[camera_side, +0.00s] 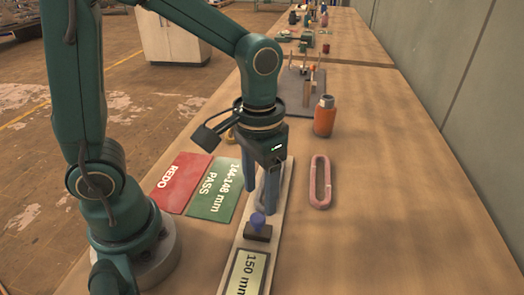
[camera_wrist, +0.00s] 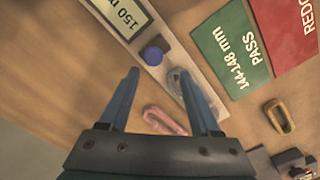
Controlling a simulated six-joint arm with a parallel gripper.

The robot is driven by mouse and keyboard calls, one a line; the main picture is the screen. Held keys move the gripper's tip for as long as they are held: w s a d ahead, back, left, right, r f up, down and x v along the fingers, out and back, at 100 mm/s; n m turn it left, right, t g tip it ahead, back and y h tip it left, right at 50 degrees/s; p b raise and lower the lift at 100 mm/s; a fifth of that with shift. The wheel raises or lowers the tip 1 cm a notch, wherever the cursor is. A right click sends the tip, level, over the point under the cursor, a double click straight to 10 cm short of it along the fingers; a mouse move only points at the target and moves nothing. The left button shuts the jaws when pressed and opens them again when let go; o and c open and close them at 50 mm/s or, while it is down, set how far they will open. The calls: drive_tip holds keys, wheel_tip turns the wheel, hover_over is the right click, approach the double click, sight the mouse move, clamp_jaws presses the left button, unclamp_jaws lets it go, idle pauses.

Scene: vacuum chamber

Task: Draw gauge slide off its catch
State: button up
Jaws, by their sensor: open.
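The gauge (camera_side: 282,205) is a long pale board with a display (camera_side: 246,273) reading 150 mm at its near end. Its slide (camera_side: 258,232) is a dark block topped by a blue knob, which also shows in the wrist view (camera_wrist: 152,56). A grey link (camera_wrist: 174,80) lies on the board beside the slide, partly hidden by my gripper in the side view. My gripper (camera_side: 259,193) is open, pointing down over the board at the link, just beyond the slide. In the wrist view its fingertips (camera_wrist: 160,74) are apart; contact with the link cannot be told. The catch cannot be made out.
A green PASS card (camera_side: 213,190) and a red REDO card (camera_side: 178,182) lie left of the board. A pink link (camera_side: 320,182) and an orange bottle (camera_side: 324,116) are to the right. A yellow link (camera_wrist: 279,116) lies near the cards. The near right table is clear.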

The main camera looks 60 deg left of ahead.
drive_tip(key=shift+r, duration=0.65)
